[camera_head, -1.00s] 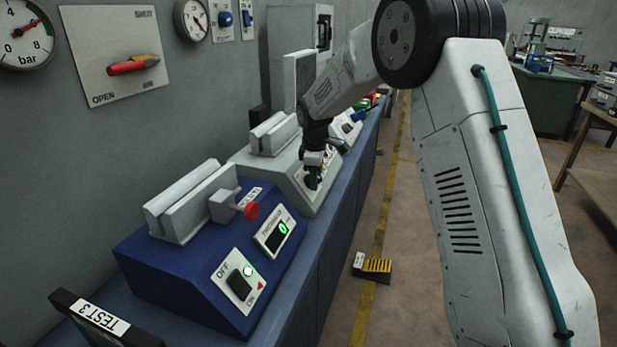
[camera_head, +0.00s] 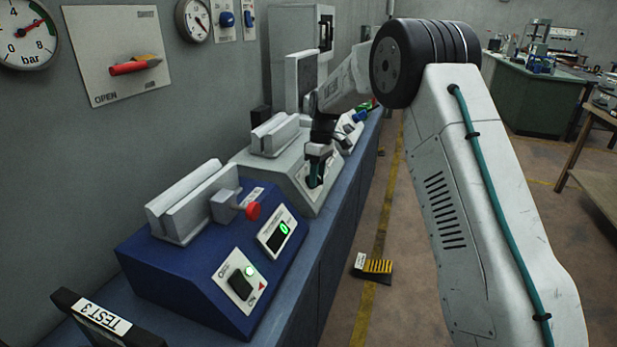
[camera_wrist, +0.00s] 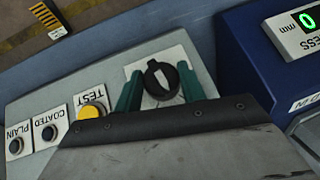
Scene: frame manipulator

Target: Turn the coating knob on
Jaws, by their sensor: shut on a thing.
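A black round knob (camera_wrist: 161,79) with a white pointer line sits on a white plate (camera_wrist: 150,61) on the sloped front of the grey machine (camera_head: 285,179). My gripper (camera_wrist: 161,88) has its two green fingers on either side of this knob, shut on it. In the head view my gripper (camera_head: 316,175) reaches down onto the grey machine's front panel and hides the knob. Any label on the knob's plate is covered, so I cannot read it.
Left of the knob in the wrist view are a yellow TEST button (camera_wrist: 92,110) and black COATED (camera_wrist: 49,132) and PLAIN (camera_wrist: 15,146) buttons. A blue machine (camera_head: 190,270) with a lit switch (camera_head: 241,282) stands nearer.

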